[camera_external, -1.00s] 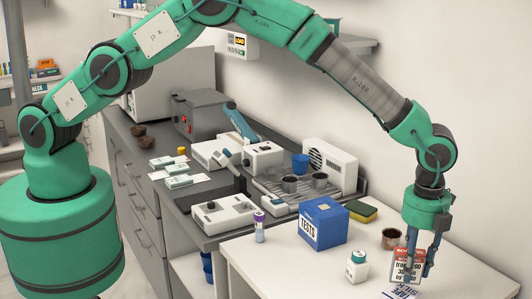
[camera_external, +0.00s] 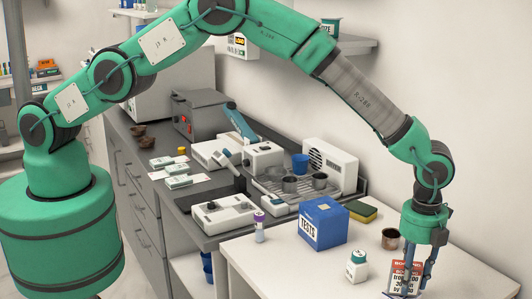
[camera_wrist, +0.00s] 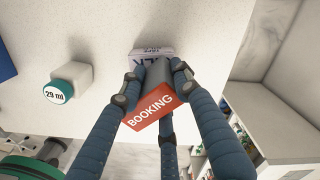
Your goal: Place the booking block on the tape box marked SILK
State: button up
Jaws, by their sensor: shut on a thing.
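The booking block (camera_external: 404,277), with a red top band and white lettered face, is held upright in my gripper (camera_external: 417,284) near the front edge of the white table. In the wrist view its red BOOKING end (camera_wrist: 150,109) shows between the closed blue fingers (camera_wrist: 153,84). The white tape box with SILK lettering (camera_wrist: 141,55) lies directly behind the block in the wrist view, partly covered by it. In the external view the box is mostly hidden at the bottom edge. I cannot tell whether block and box touch.
A white jar with a teal lid (camera_external: 356,266) stands left of my gripper. A blue TESTS box (camera_external: 322,224), a brown cup (camera_external: 390,238), a sponge (camera_external: 360,211) and a purple-capped vial (camera_external: 259,227) stand farther back. The table front left (camera_external: 290,275) is clear.

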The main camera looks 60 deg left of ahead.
jog(key=shift+f, duration=0.15)
jog(key=o, duration=1.2)
notch_tip(320, 180, up, 12)
jog(key=shift+r+b, duration=0.15)
jog(key=shift+b, duration=0.2)
jog(key=shift+r, duration=0.1)
dwell(0.3)
